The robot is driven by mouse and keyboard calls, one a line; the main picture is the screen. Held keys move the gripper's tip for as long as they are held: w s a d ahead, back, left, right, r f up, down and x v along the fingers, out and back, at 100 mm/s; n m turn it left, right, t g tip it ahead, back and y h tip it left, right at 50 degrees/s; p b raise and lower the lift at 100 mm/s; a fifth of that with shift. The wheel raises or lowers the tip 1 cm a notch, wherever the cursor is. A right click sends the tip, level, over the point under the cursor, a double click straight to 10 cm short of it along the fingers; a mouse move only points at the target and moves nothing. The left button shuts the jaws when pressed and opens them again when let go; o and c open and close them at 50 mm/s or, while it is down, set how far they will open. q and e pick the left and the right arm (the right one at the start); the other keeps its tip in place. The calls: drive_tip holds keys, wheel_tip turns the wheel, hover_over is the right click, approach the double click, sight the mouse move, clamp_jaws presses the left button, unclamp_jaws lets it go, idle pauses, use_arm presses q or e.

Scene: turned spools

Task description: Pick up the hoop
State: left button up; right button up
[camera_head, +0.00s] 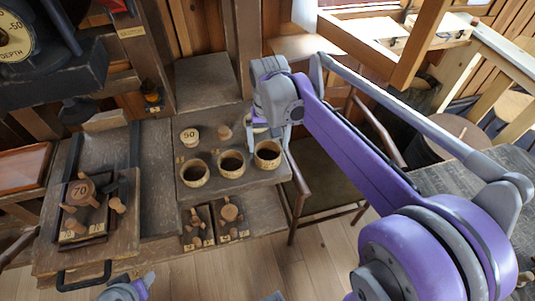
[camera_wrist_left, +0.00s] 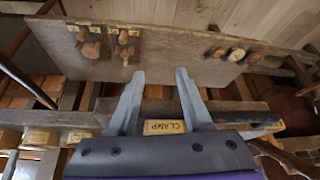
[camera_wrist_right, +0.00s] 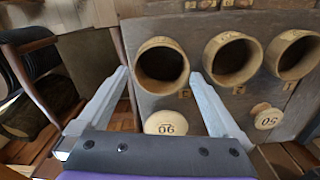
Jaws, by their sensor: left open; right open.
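Nothing is plainly marked as the hoop. Three round, hollow wooden pieces stand in a row on the dark board: left (camera_head: 193,183), middle (camera_head: 231,173), right (camera_head: 267,164). I cannot tell whether any is the hoop or whether they have bottoms. My right gripper (camera_head: 272,134) is open and empty just behind the right piece. In the right wrist view that piece (camera_wrist_right: 162,88) lies beyond the fingertips, and a pale numbered disc (camera_wrist_right: 166,122) shows between the fingers. My left gripper (camera_wrist_left: 160,72) is open and empty over the bench; part shows low in the head view (camera_head: 128,289).
A disc marked 50 (camera_head: 189,137) and a small knob (camera_head: 224,132) stand behind the row. A tray (camera_head: 93,247) at left holds a disc marked 70 (camera_head: 83,188) and pegs. Small compartments (camera_head: 203,239) hold more turned pieces. A chair (camera_head: 330,200) stands right of the board.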

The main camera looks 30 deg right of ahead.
sight(268, 159)
wheel_tip(268, 159, down, 4)
drive_tip(key=shift+f, duration=0.15)
drive_tip(key=c, duration=1)
drive_tip(key=shift+r, duration=0.2)
